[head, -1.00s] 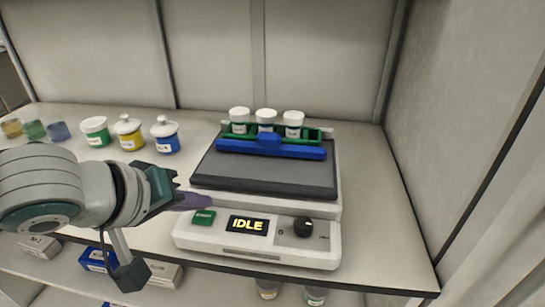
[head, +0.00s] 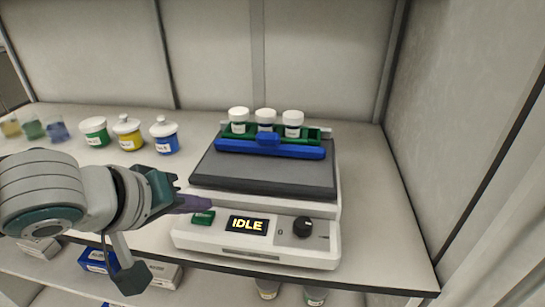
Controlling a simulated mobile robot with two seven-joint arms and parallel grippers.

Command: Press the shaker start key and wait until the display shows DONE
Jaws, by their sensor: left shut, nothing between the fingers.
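The shaker (head: 325,258) is a white box with a dark platform (head: 265,173) on top, standing near the front edge of the bench. Its display (head: 247,225) reads IDLE in yellow. The green start key (head: 203,218) is at the left of the front panel, and a black knob (head: 303,227) is at the right. A blue clamp bar and green rack on the platform hold three white-capped jars (head: 266,118). My left gripper (head: 208,204) is shut and empty, its purple fingertips just above and behind the green key. I cannot tell whether they touch it.
Green, yellow and blue labelled jars (head: 129,133) stand on the bench behind my left arm, with several small glass beakers (head: 33,128) further left. Boxes (head: 97,259) sit on the shelf below. The bench right of the shaker is clear up to the side wall.

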